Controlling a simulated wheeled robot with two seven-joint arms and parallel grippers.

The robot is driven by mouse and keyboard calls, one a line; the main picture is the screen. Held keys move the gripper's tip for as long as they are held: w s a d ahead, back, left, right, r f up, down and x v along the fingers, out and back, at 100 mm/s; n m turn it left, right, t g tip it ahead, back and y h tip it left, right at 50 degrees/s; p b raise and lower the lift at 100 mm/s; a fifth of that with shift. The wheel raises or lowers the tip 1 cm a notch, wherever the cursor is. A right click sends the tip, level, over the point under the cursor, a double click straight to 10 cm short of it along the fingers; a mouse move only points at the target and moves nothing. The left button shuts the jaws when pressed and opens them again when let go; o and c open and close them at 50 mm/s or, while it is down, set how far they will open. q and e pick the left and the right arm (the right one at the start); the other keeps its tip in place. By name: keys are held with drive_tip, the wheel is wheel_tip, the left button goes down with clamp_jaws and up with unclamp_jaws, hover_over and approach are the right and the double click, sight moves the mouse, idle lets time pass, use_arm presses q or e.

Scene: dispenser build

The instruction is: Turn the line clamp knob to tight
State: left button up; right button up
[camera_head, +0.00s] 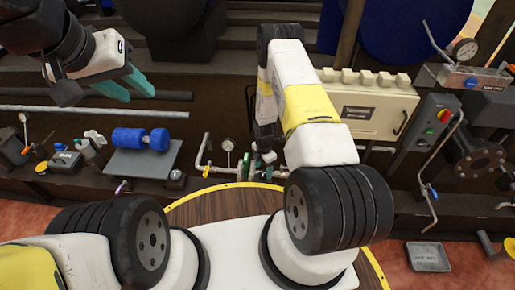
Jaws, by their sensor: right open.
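My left gripper (127,86) hangs at the upper left, its two teal fingers apart with nothing between them. My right arm reaches forward over the middle, and my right gripper (267,157) points down at a small pipe assembly (215,168) with a round gauge (228,144). My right gripper is open, but its fingers are small and partly hidden by the arm. I cannot make out a line clamp knob for certain; small fittings by the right gripper are partly covered. I cannot tell whether the gripper touches them.
A cream box (368,112) and a grey switch box (424,135) with a red knob stand right of my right arm. A metal tray (428,257) lies on the red floor.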

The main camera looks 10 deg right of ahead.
sight(263, 173)
drive_tip(key=shift+f, duration=1.65)
drive_tip(key=shift+c, duration=0.5)
drive_tip(key=c, duration=1.3)
